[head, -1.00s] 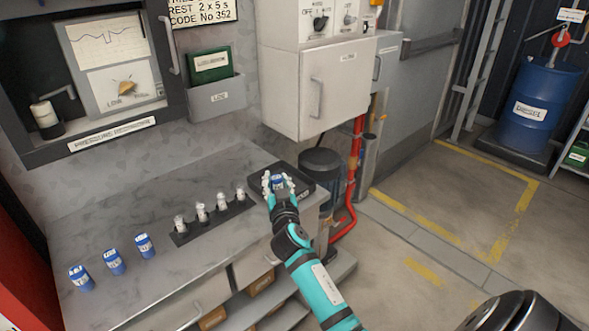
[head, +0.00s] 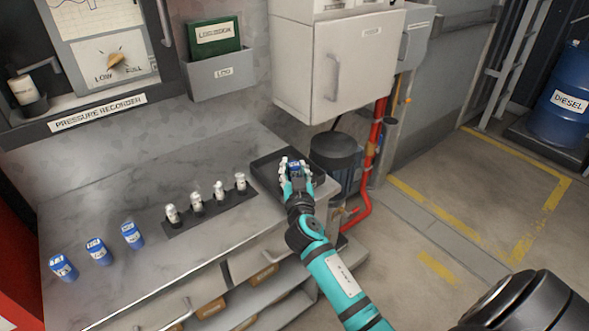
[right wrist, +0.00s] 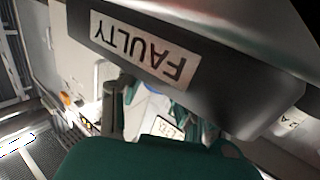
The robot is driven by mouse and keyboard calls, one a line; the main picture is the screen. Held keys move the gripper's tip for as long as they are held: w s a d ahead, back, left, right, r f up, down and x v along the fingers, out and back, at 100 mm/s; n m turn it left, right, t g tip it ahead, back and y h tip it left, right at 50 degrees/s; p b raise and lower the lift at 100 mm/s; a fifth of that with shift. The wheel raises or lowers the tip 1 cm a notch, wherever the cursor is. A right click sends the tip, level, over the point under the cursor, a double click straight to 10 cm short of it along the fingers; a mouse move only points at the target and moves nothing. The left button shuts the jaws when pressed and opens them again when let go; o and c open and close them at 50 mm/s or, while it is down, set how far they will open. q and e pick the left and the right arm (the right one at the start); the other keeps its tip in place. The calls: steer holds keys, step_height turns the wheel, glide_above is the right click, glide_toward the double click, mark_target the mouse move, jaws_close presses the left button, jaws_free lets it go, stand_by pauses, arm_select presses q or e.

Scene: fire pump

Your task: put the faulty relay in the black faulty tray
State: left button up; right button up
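The black faulty tray (head: 262,168) sits at the right end of the grey bench. Its white FAULTY label (right wrist: 145,47) shows upside down and large in the right wrist view. My right gripper (head: 295,170) is over the tray's front right part, its fingers on either side of a blue-topped relay (head: 294,166). The gripper looks shut on this relay. In the right wrist view the relay's pale, labelled side (right wrist: 168,128) shows between the fingers, just by the tray wall. Whether the relay touches the tray floor is hidden. My left gripper is not in view.
A black strip (head: 180,229) holds several pale relays left of the tray. Three blue relays (head: 98,251) stand at the bench's left. A grey cabinet (head: 345,65) hangs above the tray. A red pipe (head: 372,150) and dark cylinder (head: 335,150) stand right of the bench.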

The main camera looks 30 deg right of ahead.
steer(key=o, duration=0.4)
steer(key=shift+a+r, duration=0.15)
steer(key=shift+a, duration=0.05)
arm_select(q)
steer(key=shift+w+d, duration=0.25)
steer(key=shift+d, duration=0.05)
arm_select(e)
steer(key=shift+d, duration=0.15)
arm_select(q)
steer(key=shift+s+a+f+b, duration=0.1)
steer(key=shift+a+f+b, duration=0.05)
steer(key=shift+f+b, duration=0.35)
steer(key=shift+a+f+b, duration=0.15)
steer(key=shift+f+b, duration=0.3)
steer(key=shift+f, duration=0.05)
arm_select(e)
steer(key=v, duration=1.2)
